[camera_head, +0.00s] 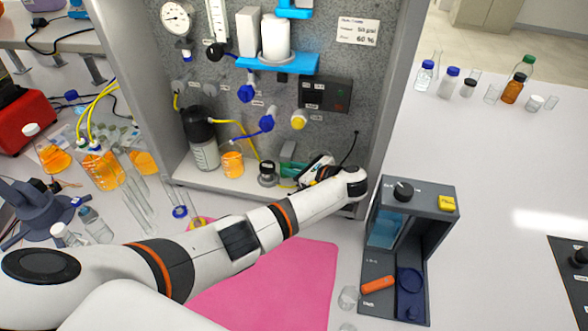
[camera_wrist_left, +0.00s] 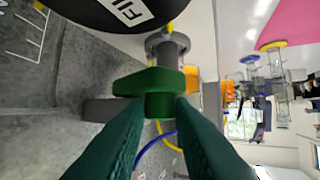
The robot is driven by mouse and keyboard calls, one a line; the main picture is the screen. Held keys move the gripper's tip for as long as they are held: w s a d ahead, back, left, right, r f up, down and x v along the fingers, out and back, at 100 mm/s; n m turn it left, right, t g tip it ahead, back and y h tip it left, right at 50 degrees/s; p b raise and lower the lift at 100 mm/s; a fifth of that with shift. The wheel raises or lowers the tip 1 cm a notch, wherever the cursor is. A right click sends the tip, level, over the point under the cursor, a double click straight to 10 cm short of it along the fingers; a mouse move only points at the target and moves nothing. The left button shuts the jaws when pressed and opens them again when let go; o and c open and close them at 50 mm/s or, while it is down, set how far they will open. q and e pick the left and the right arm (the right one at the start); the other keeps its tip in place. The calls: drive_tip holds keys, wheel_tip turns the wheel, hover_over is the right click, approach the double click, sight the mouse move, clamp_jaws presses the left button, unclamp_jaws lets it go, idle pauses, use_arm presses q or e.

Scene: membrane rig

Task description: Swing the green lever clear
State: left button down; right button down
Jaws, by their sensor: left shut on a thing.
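The green lever (camera_wrist_left: 149,82) is in the middle of the left wrist view, in front of a grey round fitting (camera_wrist_left: 168,46). My left gripper (camera_wrist_left: 160,112) is shut on the lever, with one dark green finger on each side of its stub. In the head view my left arm reaches across to the foot of the rig panel, and the gripper (camera_head: 303,171) is low at the panel, left of the wrist. The wrist and fingers partly hide the lever there, so I cannot tell its exact angle from that view. My right gripper is not in view.
A black-capped bottle (camera_head: 203,140) and an orange beaker (camera_head: 232,164) stand left of the gripper on the rig's shelf. A yellow tube (camera_head: 245,138) runs close by. A grey box (camera_head: 412,190) with a knob stands at right.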

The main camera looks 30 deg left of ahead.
use_arm(q)
drive_tip(key=shift+a, duration=0.1)
drive_tip(key=c, duration=1.5)
unclamp_jaws()
drive_tip(key=shift+r, duration=0.1)
